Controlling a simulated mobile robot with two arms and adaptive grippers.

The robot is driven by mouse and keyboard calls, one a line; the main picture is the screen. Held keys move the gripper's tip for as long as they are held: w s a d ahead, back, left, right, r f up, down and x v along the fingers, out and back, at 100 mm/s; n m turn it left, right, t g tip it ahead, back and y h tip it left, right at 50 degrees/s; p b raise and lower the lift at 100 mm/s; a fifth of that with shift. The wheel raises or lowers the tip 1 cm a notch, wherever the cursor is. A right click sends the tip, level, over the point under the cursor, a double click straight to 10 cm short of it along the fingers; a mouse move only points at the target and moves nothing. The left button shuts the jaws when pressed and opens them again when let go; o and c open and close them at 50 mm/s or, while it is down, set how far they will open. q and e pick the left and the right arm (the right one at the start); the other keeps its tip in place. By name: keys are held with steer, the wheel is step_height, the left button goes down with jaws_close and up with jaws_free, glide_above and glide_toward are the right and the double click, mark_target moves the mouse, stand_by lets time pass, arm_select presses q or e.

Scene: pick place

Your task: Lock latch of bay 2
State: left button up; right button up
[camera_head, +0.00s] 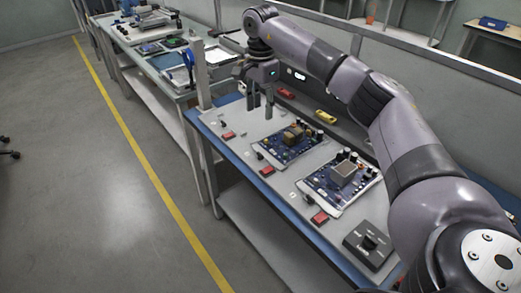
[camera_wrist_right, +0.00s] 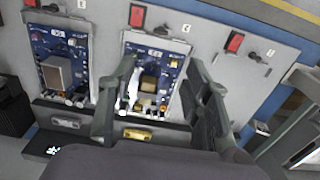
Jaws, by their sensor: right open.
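The middle bay holds a blue circuit board (camera_head: 290,143) with a brown-gold block; this board also shows in the right wrist view (camera_wrist_right: 150,82), between my fingers in the picture. Its red switch (camera_head: 267,170) and small dark latch (camera_head: 255,154) sit at its front edge. In the wrist view the latch (camera_wrist_right: 163,29) is near the red switch (camera_wrist_right: 137,15). The bay numbers are too small to read surely. My right gripper (camera_head: 259,107) is open and empty, pointing down above the panel near the far bay. My left gripper is out of view.
A nearer board (camera_head: 342,178) carries a grey block, with a red switch (camera_head: 320,217) beside it. A black knob box (camera_head: 370,244) stands at the near end. The far bay has no board.

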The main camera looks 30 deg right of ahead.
mark_target(261, 154)
step_height(261, 154, down, 16)
steer(key=shift+f+p, duration=0.2)
steer(key=shift+p, duration=0.5)
steer(key=shift+c, duration=0.2)
jaws_close()
